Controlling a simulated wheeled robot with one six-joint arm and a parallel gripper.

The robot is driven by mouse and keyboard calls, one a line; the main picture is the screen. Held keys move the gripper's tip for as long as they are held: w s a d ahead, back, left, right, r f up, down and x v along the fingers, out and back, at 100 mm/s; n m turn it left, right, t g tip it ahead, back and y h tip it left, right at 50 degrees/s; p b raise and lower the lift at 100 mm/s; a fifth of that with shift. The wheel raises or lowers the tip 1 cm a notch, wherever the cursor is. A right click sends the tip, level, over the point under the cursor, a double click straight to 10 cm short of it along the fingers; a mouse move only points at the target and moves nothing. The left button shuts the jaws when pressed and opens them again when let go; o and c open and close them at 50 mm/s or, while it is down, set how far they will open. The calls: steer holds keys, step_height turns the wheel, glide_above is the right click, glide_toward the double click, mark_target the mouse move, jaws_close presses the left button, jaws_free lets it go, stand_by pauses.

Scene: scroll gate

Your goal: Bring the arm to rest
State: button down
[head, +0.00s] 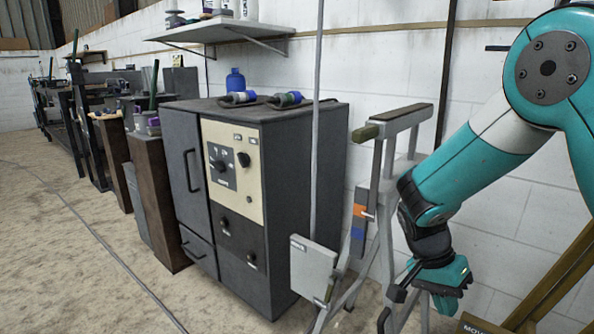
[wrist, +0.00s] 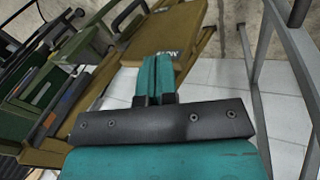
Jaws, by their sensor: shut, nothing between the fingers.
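My teal arm comes down from the upper right in the head view. My gripper (head: 446,303) hangs low at its end, pointing downward, beside a grey metal trestle stand (head: 395,118). In the wrist view the two teal fingers of my gripper (wrist: 155,62) lie side by side with only a thin line between them. They are shut and hold nothing. I cannot tell how much room lies between the gripper and the stand's legs.
A dark cabinet (head: 327,170) with a cream control panel (head: 233,160) stands left of the trestle. A blue bottle (head: 235,80) is on top. Brown-olive panels (wrist: 185,35) fill the wrist view's upper middle. Sandy floor (head: 60,240) is open at left.

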steer(key=s+a+r+n+t+y, duration=0.2)
steer(key=s+a+r+n+y, duration=0.2)
steer(key=s+a+r+n, duration=0.45)
steer(key=s+a+r+n+t+y, duration=0.1)
steer(key=s+a+r+n+y, duration=0.35)
steer(key=s+r+n, duration=0.4)
step_height(320, 180, up, 32)
steer(key=s+p, duration=0.2)
steer(key=p, duration=3.2)
steer(key=shift+s+a+r+n, duration=0.2)
steer(key=shift+s+r+n, duration=0.05)
steer(key=shift+n, duration=0.15)
